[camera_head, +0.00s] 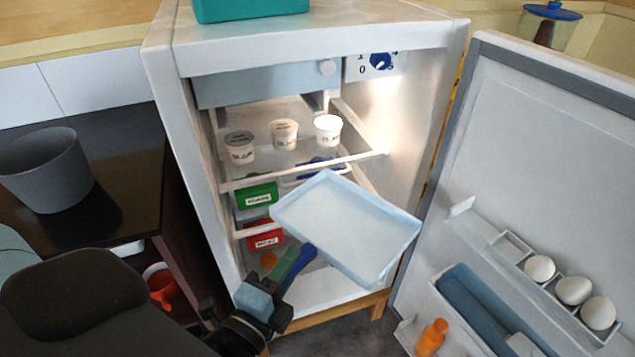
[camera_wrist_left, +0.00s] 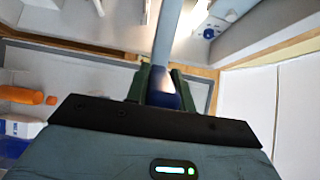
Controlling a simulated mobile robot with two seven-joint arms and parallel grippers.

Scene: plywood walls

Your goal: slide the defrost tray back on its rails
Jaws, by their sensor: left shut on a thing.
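The pale blue defrost tray (camera_head: 345,222) is outside the open fridge front, tilted, with its hollow side facing up. My left gripper (camera_head: 306,252) is shut on the tray's near left edge; the tray shows nearly edge-on between the fingers in the left wrist view (camera_wrist_left: 168,40). The freezer box (camera_head: 255,86) is at the top of the fridge, and a pale bracket, perhaps a rail, (camera_head: 322,102) hangs below it. The tray is below and in front of it, apart from it. The rails cannot be made out clearly. My right gripper is not in view.
White cups (camera_head: 284,134) stand on the upper shelf, below the freezer box. A green box (camera_head: 257,194) and a red box (camera_head: 265,236) sit lower. The open door (camera_head: 520,160) with eggs (camera_head: 573,290) is close on the right. A grey bin (camera_head: 45,172) stands on the left counter.

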